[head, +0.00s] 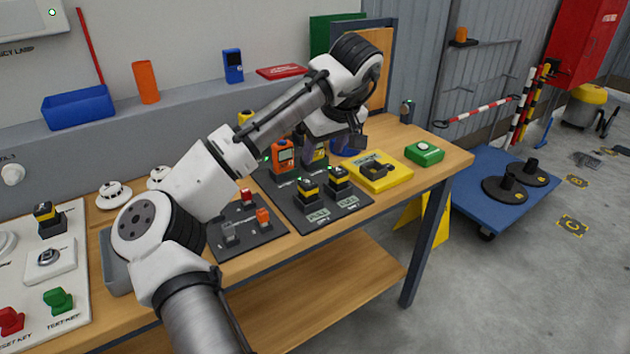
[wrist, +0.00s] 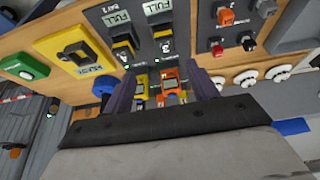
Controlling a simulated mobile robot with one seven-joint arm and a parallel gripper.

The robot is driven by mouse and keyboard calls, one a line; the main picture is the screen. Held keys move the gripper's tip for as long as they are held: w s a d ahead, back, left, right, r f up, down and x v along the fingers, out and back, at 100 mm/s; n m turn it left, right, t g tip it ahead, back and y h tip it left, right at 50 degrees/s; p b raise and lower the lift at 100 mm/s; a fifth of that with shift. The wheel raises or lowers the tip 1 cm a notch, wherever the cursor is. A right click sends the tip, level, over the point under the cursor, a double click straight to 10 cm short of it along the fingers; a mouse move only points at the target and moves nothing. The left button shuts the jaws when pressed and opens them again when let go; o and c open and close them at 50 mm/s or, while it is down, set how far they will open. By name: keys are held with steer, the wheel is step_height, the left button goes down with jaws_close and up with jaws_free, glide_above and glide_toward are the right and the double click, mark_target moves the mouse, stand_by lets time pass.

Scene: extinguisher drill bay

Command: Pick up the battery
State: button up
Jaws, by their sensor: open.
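Two black batteries with yellow bands stand side by side in the charger (head: 338,204): the left battery (head: 308,189) and the right battery (head: 339,176). Each has a FULL label in front of it. They also show in the wrist view (wrist: 123,49), near the top middle. A similar yellow-and-black block (head: 48,214) stands on the white panel at far left. My gripper (wrist: 162,74) is open and empty, pointing down over the back of the charger. Between its fingers I see an orange device (wrist: 170,81) and a yellow device (wrist: 142,87). The forearm hides part of the bench.
A yellow box (head: 362,180) and a green box (head: 424,153) sit right of the charger. A dark board (head: 246,240) with red and orange blocks lies left of it. A raised ledge (head: 190,108) runs behind. The bench's right end is mostly clear.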

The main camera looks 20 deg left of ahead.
mark_target(309, 183)
steer(key=x, duration=0.2)
steer(key=p+x, duration=0.1)
steer(key=x, duration=0.5)
steer(key=shift+s+a+f+p, duration=0.15)
steer(key=shift+s+a+p, duration=0.05)
steer(key=shift+p, duration=0.15)
steer(key=shift+w+a+f+p, duration=0.15)
steer(key=shift+a+f+p, duration=0.15)
steer(key=shift+f+p, duration=0.15)
steer(key=shift+p+x, duration=0.6)
steer(key=shift+x, duration=1.6)
steer(key=shift+a, duration=0.1)
steer(key=c, duration=1.3)
